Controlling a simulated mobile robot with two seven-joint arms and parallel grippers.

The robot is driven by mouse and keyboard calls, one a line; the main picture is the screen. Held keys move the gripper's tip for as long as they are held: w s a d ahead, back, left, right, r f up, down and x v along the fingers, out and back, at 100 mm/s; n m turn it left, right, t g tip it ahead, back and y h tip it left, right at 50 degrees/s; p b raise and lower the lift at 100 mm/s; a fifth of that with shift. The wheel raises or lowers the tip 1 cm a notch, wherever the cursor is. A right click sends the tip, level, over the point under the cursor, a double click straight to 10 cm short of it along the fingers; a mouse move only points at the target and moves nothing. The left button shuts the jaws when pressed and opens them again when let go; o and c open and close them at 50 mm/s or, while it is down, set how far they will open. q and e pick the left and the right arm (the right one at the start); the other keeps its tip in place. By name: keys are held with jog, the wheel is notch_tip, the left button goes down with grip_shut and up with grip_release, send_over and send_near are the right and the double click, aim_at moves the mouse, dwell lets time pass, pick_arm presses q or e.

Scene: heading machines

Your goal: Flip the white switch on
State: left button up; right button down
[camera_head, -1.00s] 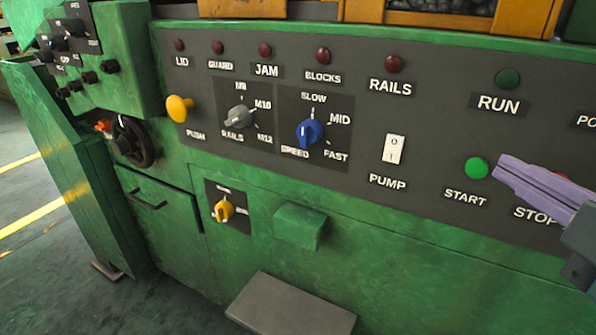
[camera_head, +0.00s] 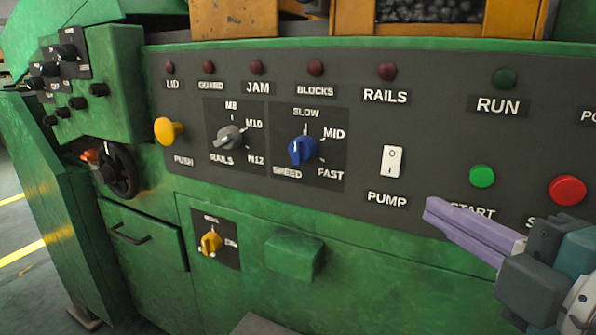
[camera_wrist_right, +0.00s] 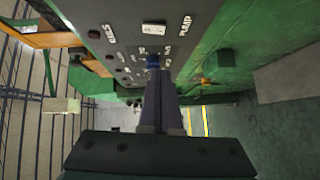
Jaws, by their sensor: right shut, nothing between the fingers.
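The white rocker switch (camera_head: 392,161) sits on the dark panel above the PUMP label, marked at its top and bottom. It also shows in the right wrist view (camera_wrist_right: 153,29), near the top. My right gripper (camera_head: 432,208) has purple fingers, shut and empty, pointing left. It is below and to the right of the switch, just right of the PUMP label, and apart from the switch. In the right wrist view the closed fingers (camera_wrist_right: 160,88) point up the picture. My left gripper is not in view.
Right of the switch are a green START button (camera_head: 482,176) and a red button (camera_head: 567,190). Left are a blue SPEED knob (camera_head: 302,150), a grey RAILS knob (camera_head: 230,137) and a yellow push button (camera_head: 168,131). A green box (camera_head: 295,258) juts out below.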

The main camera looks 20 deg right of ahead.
jog(key=p, duration=0.1)
send_near(384, 171)
jog(key=w+a, duration=0.3)
jog(key=w, duration=0.1)
jog(key=shift+w+d+f+b, duration=0.15)
jog(key=shift+w+d, duration=0.35)
jog(key=shift+d, duration=0.3)
jog(key=shift+w+d+f+b, duration=0.15)
jog(key=shift+w+d, duration=0.35)
jog(key=shift+d, duration=0.25)
jog(key=shift+r, duration=0.1)
jog(key=b, duration=0.1)
jog(key=f+b, duration=0.1)
jog(key=b, duration=0.1)
jog(key=shift+w+d+f+t, duration=0.1)
jog(key=shift+w+d+t, duration=0.1)
jog(key=shift+d+t, duration=0.1)
jog(key=shift+a+r+p, duration=0.1)
jog(key=shift+r+p, duration=0.4)
jog(key=shift+p, duration=0.05)
